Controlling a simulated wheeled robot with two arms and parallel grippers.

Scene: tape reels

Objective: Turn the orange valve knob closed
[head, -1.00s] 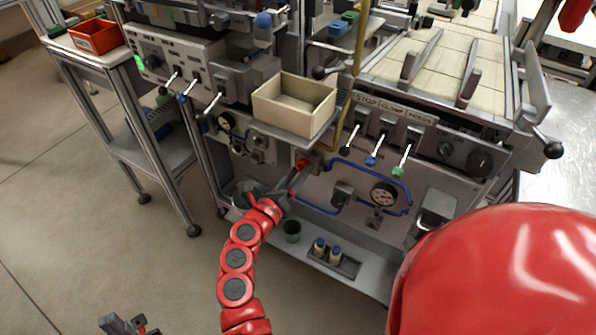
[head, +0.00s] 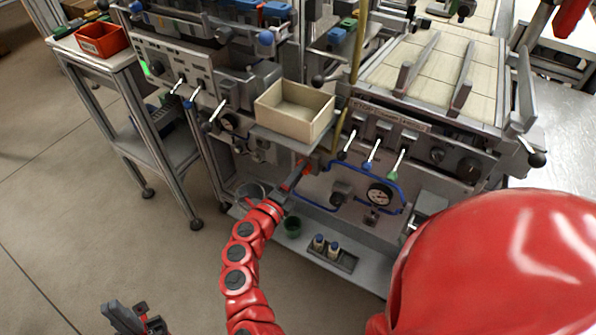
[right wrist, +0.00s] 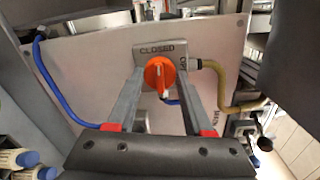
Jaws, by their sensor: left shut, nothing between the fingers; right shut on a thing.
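The orange valve knob (right wrist: 160,74) sits on a grey plate (right wrist: 178,52) marked CLOSED above it, with another, partly hidden label at its right. In the head view the knob (head: 306,167) is a small orange spot under the tray. My right gripper (right wrist: 162,78) is shut on the knob, one grey finger on each side. It also shows in the head view (head: 299,174), reaching the panel from below. The knob's exact pointing direction is hard to tell. My left gripper (head: 137,318) is shut and empty, low at the left, far from the panel.
A beige tray (head: 294,110) juts out just above the knob. A blue hose (head: 345,166) and a gauge (head: 380,194) lie to its right, with several levers above. Open floor lies at the left.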

